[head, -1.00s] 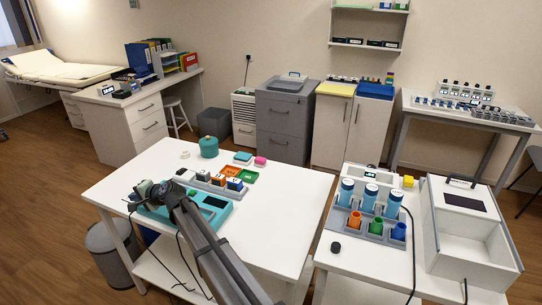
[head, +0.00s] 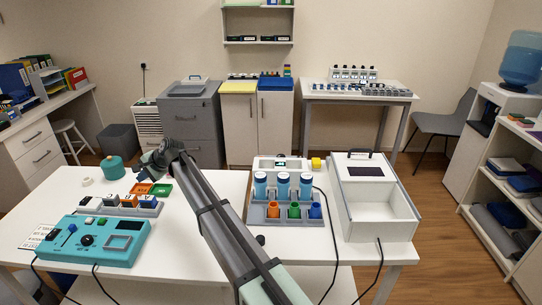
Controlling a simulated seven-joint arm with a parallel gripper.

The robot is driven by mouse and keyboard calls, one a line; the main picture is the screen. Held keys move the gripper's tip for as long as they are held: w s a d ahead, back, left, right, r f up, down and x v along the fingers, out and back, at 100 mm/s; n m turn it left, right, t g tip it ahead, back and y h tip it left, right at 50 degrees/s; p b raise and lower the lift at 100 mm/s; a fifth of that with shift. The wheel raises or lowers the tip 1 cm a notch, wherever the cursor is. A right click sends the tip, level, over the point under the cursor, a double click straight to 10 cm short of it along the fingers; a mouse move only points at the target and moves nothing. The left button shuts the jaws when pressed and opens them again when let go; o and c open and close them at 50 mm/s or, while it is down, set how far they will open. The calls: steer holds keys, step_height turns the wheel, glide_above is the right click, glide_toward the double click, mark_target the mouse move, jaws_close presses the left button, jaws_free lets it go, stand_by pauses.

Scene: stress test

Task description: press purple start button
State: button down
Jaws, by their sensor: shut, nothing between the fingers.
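No purple start button can be made out in the head view. My gripper (head: 148,165) is shut and small in view, beyond the panel near the orange and green trays. My arm crosses the table and hides part of it.
A row of dark-topped blocks (head: 120,204) stands just behind the panel. A teal pot (head: 112,168) is left of my gripper. Black cables hang over the front edge.

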steer(key=w+d+r+m+h, duration=0.1)
steer(key=w+d+m, duration=0.1)
steer(key=w+d, duration=0.5)
steer(key=w+d+r+m+h, duration=0.1)
steer(key=w+d, duration=0.3)
steer(key=d, duration=0.7)
steer(key=w+d+r+m+h, duration=0.1)
steer(key=w+d+m, duration=0.1)
steer(key=d, duration=0.9)
steer(key=w+d+r+m+h, duration=0.1)
steer(key=w+d+m+h, duration=0.1)
steer(key=d, duration=1)
steer(key=w+d+r+m+h, duration=0.1)
steer(key=w+d+m, duration=0.1)
steer(key=d, duration=1)
steer(key=shift+w+d+r+g+h, duration=0.1)
steer(key=shift+w+r+g+h, duration=0.1)
steer(key=shift+w, duration=0.2)
steer(key=shift+w+r+g+h, duration=0.1)
steer(key=shift+w+h, duration=0.1)
steer(key=shift+w, duration=0.2)
steer(key=s+d+r+m, duration=0.1)
steer(key=d+m, duration=0.1)
steer(key=d, duration=0.7)
steer(key=s+d+r+m+g+h, duration=0.1)
steer(key=d+r, duration=0.1)
steer(key=d, duration=0.7)
steer(key=shift+d+m, duration=0.25)
steer(key=shift+m, duration=0.15)
